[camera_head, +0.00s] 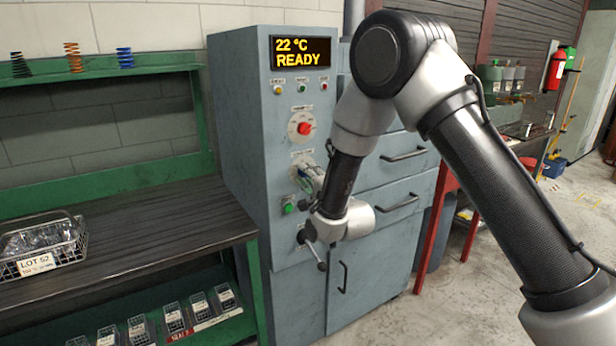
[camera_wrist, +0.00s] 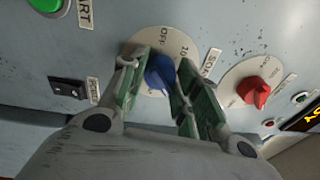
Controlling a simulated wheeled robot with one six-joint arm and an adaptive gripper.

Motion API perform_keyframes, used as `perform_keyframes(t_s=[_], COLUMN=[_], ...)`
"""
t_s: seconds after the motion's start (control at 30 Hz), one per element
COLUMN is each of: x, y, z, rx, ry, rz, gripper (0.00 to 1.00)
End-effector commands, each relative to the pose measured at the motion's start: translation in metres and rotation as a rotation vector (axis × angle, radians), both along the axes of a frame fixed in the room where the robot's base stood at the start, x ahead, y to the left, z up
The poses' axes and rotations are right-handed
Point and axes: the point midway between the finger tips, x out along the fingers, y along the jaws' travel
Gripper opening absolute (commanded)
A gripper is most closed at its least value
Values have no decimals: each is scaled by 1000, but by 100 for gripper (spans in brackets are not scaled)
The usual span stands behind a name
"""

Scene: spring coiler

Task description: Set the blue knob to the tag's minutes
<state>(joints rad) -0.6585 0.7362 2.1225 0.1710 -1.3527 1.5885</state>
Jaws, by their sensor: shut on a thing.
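The blue knob (camera_wrist: 161,73) sits on a white dial marked OFF and 10 at its edge, beside a label reading SOAK. My gripper (camera_wrist: 161,64) has its green-padded fingers on both sides of the knob and is shut on it. In the head view my gripper (camera_head: 310,178) is at the oven's front panel and hides the blue knob. The tag (camera_head: 38,264) on the wire basket (camera_head: 73,246) reads LOT 52, with a smaller line that I cannot read.
The grey oven (camera_head: 245,140) has a display (camera_head: 301,52) reading 22 °C READY. A red knob (camera_head: 305,128) is above the blue one; a green button (camera_head: 289,207) and a black rocker switch (camera_wrist: 67,88) are near. Springs stand on the green shelf (camera_head: 150,67). The workbench (camera_head: 150,235) is at left.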

Motion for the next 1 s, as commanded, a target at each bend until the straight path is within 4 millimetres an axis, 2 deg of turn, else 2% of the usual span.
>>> perform_keyframes(t_s=[0.4, 0.43, 0.53, 0.57, 0.87, 1.0], x=[0, 0, 0, 0, -1, -12], y=[-1, -1, -1, -1, -1, -6], z=[-1, -1, -1, -1, 0, -2], rx=[4, 4, 4, 4, 5, 4], ry=[7, 7, 7, 7, 5, 7], rz=[-2, -2, -2, -1, 0, 1], gripper=[7, 33, 51, 54, 54, 54])
